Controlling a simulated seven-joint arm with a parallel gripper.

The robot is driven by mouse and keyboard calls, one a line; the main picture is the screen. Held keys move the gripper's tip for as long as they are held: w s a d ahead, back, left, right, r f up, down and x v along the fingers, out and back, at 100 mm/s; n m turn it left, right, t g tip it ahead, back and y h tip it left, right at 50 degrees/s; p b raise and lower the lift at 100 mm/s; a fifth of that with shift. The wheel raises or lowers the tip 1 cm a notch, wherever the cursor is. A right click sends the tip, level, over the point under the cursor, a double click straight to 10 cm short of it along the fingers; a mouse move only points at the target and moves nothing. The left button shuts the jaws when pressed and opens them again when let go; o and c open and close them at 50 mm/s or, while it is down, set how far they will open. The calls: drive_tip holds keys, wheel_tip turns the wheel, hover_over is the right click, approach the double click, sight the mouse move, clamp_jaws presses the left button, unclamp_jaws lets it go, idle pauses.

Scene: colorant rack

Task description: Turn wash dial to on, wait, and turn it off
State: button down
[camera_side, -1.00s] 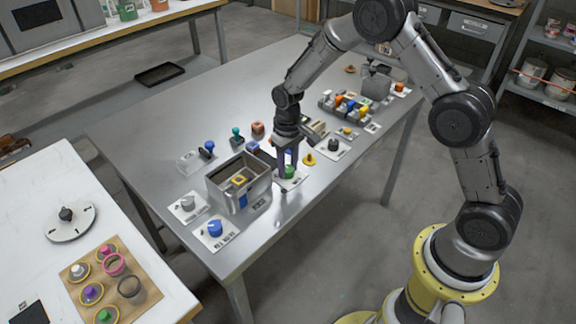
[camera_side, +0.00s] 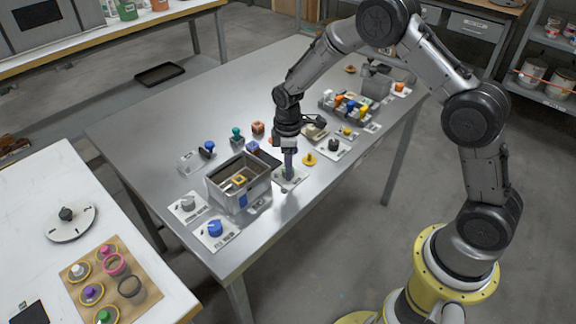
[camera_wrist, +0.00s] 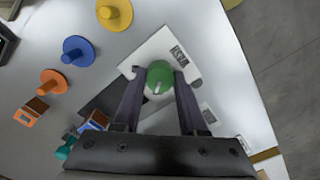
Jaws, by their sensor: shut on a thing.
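A round green dial (camera_wrist: 159,78) with a pale pointer mark sits on a white labelled plate (camera_wrist: 154,50) on the metal table. My gripper (camera_wrist: 162,82) is shut on the green dial, with one dark finger on each side of it. In the side view my gripper (camera_side: 289,172) points straight down at the plate and mostly hides the dial. The plate's lettering is too small to read surely, so I cannot tell whether this is the wash dial.
A blue dial (camera_side: 215,229) and a grey dial (camera_side: 188,203) sit on plates beside an open metal bin (camera_side: 222,196). A yellow peg (camera_side: 309,159) stands right of my gripper. In the wrist view, blue (camera_wrist: 78,51) and orange (camera_wrist: 53,82) pegs stand left.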

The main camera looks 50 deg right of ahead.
drive_tip(key=shift+r+n, duration=0.1)
drive_tip(key=shift+n, duration=0.8)
drive_tip(key=shift+c, duration=2.2)
unclamp_jaws()
wheel_tip(320, 180, up, 14)
